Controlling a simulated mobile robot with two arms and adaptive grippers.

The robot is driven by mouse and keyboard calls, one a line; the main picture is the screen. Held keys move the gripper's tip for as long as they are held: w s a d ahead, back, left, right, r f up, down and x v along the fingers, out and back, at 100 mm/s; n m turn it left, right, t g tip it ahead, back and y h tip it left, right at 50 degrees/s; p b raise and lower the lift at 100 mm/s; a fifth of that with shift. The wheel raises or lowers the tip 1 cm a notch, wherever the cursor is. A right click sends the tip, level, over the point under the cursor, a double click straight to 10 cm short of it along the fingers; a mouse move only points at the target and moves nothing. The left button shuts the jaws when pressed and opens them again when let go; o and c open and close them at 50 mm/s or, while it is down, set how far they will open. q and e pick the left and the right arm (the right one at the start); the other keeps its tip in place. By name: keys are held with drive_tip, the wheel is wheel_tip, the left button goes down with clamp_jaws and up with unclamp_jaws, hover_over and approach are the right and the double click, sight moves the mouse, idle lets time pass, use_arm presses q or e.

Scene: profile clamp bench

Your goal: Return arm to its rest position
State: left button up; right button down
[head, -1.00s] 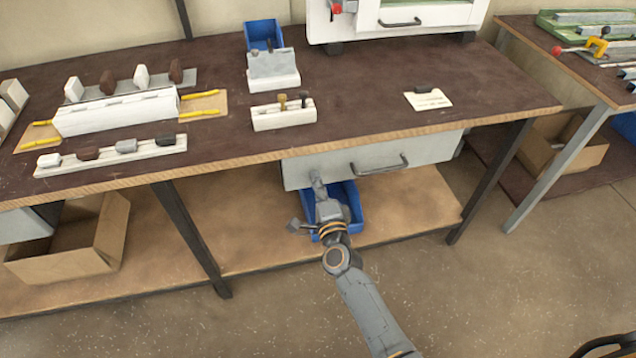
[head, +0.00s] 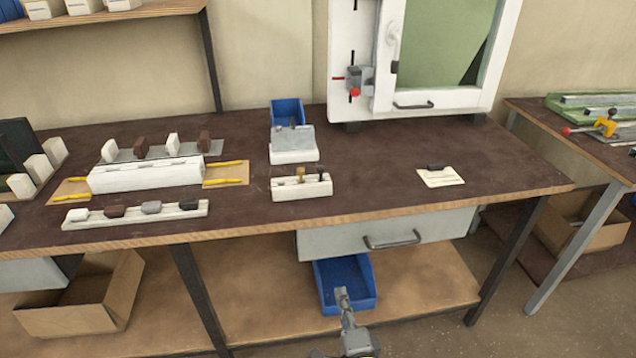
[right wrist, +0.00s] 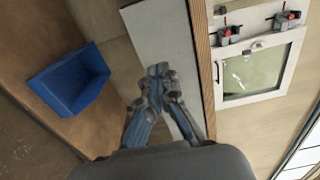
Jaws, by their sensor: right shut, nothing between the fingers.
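My right gripper (head: 342,294) shows at the bottom centre of the head view, its fingers pointing up the picture. In the right wrist view my right gripper (right wrist: 159,72) is shut and empty, its fingertips together. In the head view it overlaps the front of the blue bin (head: 324,291) on the lower shelf, below the grey drawer (head: 400,236). I cannot tell its exact distance from the bin or drawer. In the right wrist view, the blue bin (right wrist: 68,82) is off to the left, apart from the fingers. My left gripper is not in view.
The workbench top (head: 370,185) has a white clamp fixture (head: 147,175), a small white block with pegs (head: 301,187) and a white card (head: 440,178). A white-framed machine (head: 416,106) stands at the back. A cardboard box (head: 85,300) sits on the lower shelf.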

drive_tip(key=s+d+f+n+g+y+p, duration=0.1)
drive_tip(key=s+f+n+g, duration=0.45)
drive_tip(key=f, duration=0.85)
drive_tip(key=s+d+f+n+g+p, duration=0.1)
drive_tip(key=s+f+n+g, duration=0.2)
drive_tip(key=s+f+n, duration=0.8)
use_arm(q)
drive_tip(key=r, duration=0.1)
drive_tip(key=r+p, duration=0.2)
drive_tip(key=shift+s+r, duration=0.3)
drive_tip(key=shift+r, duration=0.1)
use_arm(e)
drive_tip(key=s+d+f+n+g+h, duration=0.1)
drive_tip(key=s+d+f, duration=0.3)
drive_tip(key=s, duration=0.4)
drive_tip(key=s+d+f+n+g, duration=0.1)
drive_tip(key=s+d+f+g, duration=0.3)
drive_tip(key=s+f, duration=0.3)
drive_tip(key=s+d+f+n+g+h, duration=0.1)
drive_tip(key=s+d+f+g, duration=0.2)
drive_tip(key=s+f, duration=0.3)
drive_tip(key=s+d, duration=0.1)
drive_tip(key=s, duration=0.4)
drive_tip(key=shift+h, duration=0.3)
drive_tip(key=shift+g, duration=0.25)
